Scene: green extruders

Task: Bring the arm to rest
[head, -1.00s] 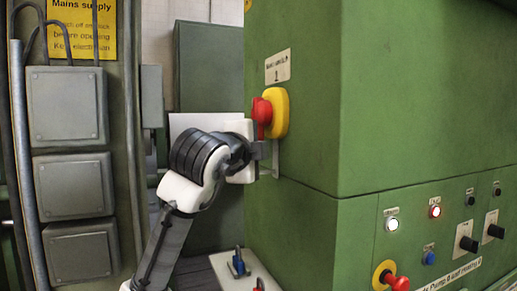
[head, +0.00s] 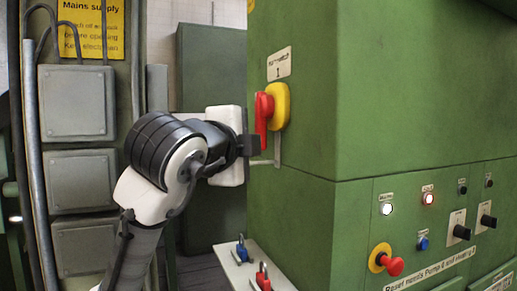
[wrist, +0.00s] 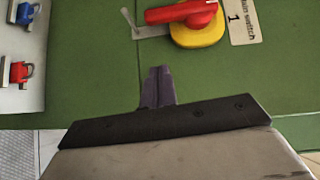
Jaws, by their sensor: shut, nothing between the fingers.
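My gripper (head: 254,146) is at the green cabinet's left face, just below and left of the main switch in the head view. In the wrist view its dark fingers (wrist: 158,86) are together with nothing between them. The main switch has a red handle (head: 263,117) on a yellow base (head: 283,105). In the wrist view the red handle (wrist: 181,12) lies across the yellow base (wrist: 200,32), above and apart from the fingertips. Whether the fingertips touch the cabinet cannot be told. My arm is bent, with its white and black links left of the cabinet.
The green cabinet (head: 400,110) fills the right side, with a lit control panel and a red push button (head: 394,266). A pale plate holds a blue padlock (head: 241,251) and a red padlock (head: 262,280). Grey boxes (head: 77,103) line the left wall. A thin metal bracket (wrist: 150,31) is beside the switch.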

